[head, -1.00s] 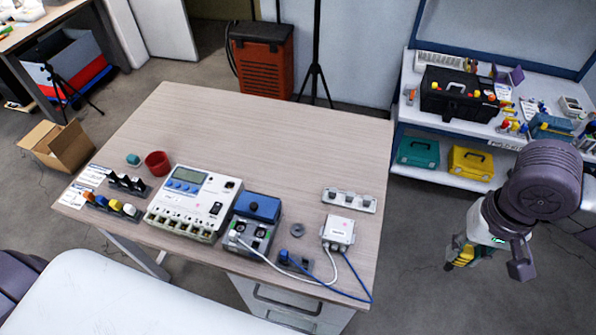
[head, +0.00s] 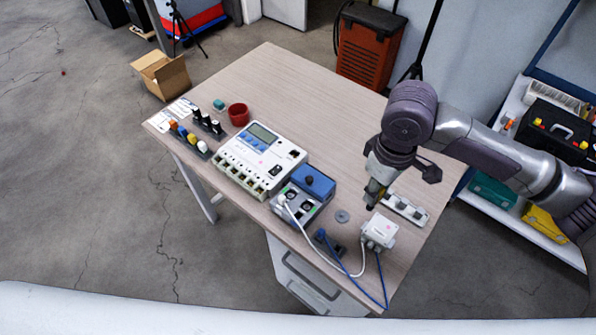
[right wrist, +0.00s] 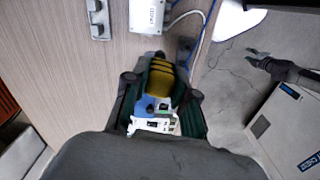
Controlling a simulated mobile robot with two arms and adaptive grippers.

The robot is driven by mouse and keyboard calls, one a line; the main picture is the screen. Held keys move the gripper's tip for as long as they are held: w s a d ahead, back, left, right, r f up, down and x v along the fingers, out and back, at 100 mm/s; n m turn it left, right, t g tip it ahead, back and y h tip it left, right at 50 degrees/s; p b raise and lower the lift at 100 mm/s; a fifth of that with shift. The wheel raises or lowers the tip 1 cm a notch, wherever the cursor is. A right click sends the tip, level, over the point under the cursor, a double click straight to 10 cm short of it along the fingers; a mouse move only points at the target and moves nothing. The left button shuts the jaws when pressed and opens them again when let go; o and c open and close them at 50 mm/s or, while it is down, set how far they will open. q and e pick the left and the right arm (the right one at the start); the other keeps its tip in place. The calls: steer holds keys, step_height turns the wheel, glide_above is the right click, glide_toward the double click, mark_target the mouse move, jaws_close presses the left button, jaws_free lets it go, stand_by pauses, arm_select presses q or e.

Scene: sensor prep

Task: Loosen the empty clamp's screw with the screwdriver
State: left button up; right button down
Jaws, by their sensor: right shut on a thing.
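In the head view the screwdriver's dark end points down beside the white box. In the right wrist view the dark fingers close around its body; its tip is hidden. The grey clamp module with a blue top (head: 304,197) stands to the left of the gripper, apart from it.
A white box (head: 379,231) with white and blue cables stands close below the gripper. A grey strip (head: 405,209), a grey ring (head: 342,216) and a dark blue block (head: 325,241) lie near it. The white meter (head: 262,157) stands further left. The table's back is clear.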

steer(key=w+a+f+n, duration=0.1)
steer(key=a+f+n, duration=0.2)
steer(key=n, duration=0.3)
steer(key=w+a+f+n+b, duration=0.1)
steer(key=w+a+f+n, duration=0.1)
steer(key=a+n, duration=0.4)
steer(key=w+a+f+n, duration=0.2)
steer(key=a+f+n, duration=0.2)
steer(key=n, duration=0.4)
steer(key=shift+w+a+f+b, duration=0.2)
steer(key=shift+a+f+b, duration=0.1)
steer(key=shift+a+b, duration=0.1)
arm_select(q)
steer(key=shift+w+d+f+p, duration=0.2)
steer(key=shift+w+f+p, duration=0.15)
steer(key=shift+w, duration=0.1)
arm_select(e)
steer(key=shift+d+r, duration=0.1)
steer(key=shift+r, duration=0.15)
arm_select(q)
steer(key=shift+w+r, duration=0.1)
steer(key=shift+r, duration=0.2)
arm_select(e)
steer(key=shift+f, duration=0.55)
arm_select(q)
steer(key=shift+r+p, duration=0.35)
steer(key=shift+p, duration=0.2)
